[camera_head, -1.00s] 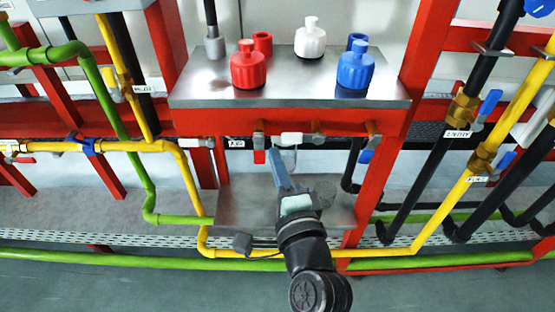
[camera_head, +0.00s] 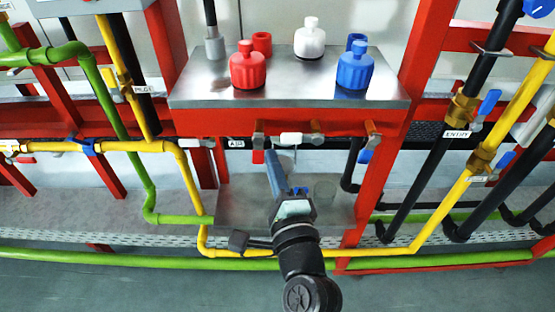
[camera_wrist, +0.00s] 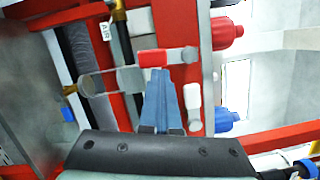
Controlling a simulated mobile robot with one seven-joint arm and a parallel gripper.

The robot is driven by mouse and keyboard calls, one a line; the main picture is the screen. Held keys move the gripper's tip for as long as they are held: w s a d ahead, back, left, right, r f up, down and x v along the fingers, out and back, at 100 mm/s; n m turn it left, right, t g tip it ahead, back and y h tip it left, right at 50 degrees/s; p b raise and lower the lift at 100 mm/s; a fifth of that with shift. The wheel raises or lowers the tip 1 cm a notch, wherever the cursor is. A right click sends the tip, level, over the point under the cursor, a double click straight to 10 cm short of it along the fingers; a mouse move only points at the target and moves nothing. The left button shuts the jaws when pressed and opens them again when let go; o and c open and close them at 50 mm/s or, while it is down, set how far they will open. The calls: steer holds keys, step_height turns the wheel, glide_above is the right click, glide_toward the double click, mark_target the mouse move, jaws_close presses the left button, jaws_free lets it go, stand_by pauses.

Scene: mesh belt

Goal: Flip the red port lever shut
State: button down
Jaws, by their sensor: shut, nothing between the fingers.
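The red port lever (camera_head: 258,157) hangs down below the red beam, under the left port of the steel shelf. In the wrist view the red lever (camera_wrist: 152,58) points left from its grey pivot. My gripper (camera_head: 270,157) is shut and empty, just right of the red lever. In the wrist view the blue-grey fingertips of my gripper (camera_wrist: 157,73) lie right at the lever's side; I cannot tell whether they touch it. The fingers hide a little of the lever in the head view.
The white lever (camera_head: 291,139) lies crosswise just right of the red one. The blue lever (camera_head: 366,155) hangs farther right. Red (camera_head: 247,70), white (camera_head: 310,42) and blue (camera_head: 355,70) bottles stand on the steel shelf (camera_head: 200,88). Yellow (camera_head: 190,190) and green pipes (camera_head: 120,120) run at left.

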steer(key=a+m, duration=0.1)
steer(key=m, duration=0.1)
steer(key=a+m, duration=0.1)
steer(key=shift+f+m+t, duration=0.3)
steer(key=shift+m, duration=0.1)
steer(key=m, duration=0.2)
steer(key=a+m+t+h, duration=0.1)
steer(key=m, duration=0.1)
steer(key=shift+a, duration=0.2)
steer(key=shift+a+r+m+t+h+p, duration=0.2)
steer(key=shift+a+m+h, duration=0.3)
steer(key=shift+m, duration=1.15)
steer(key=shift+a+r+m+t+h, duration=0.1)
steer(key=shift+a+r+m+h, duration=0.35)
steer(key=shift+m, duration=1.25)
steer(key=shift+a+r+m+t+h+p, duration=0.15)
steer(key=shift+a+m+h, duration=0.35)
steer(key=shift+m, duration=1.15)
steer(key=shift+d+m+h, duration=0.1)
steer(key=shift+m+h, duration=0.25)
steer(key=shift+m, duration=0.05)
steer(key=b, duration=0.7)
glide_toward(253, 158)
steer(key=s+f, duration=0.1)
steer(key=s+a+f, duration=0.1)
steer(key=shift+a+f, duration=0.3)
steer(key=shift+f, duration=0.05)
